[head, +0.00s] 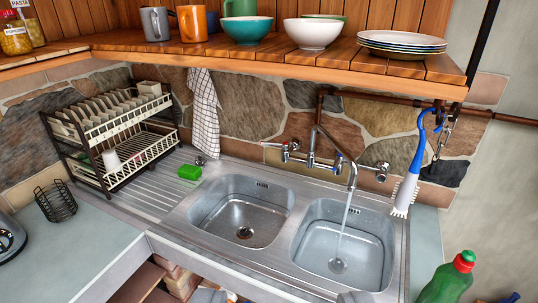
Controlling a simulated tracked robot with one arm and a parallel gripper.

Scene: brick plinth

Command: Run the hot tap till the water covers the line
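The mixer tap (313,158) is on the stone wall behind the double sink. Its left handle (287,148) has a red mark and its other handle (338,160) has a blue mark. A thin stream of water (345,222) falls from the spout into the right basin (372,245). The drain shows at the bottom of that basin; I cannot tell how deep any water there is. I cannot make out a line on its wall. Two grey shapes at the bottom edge look like my gripper's fingertips (280,297), wide apart with nothing seen between them, in front of the sink.
The left basin (240,205) looks empty. A green sponge (189,172) lies on the drainboard beside a dish rack (110,135). A blue-handled brush (410,180) hangs at right. A green bottle (450,280) stands at lower right. A wooden shelf (280,62) with crockery overhangs the sink.

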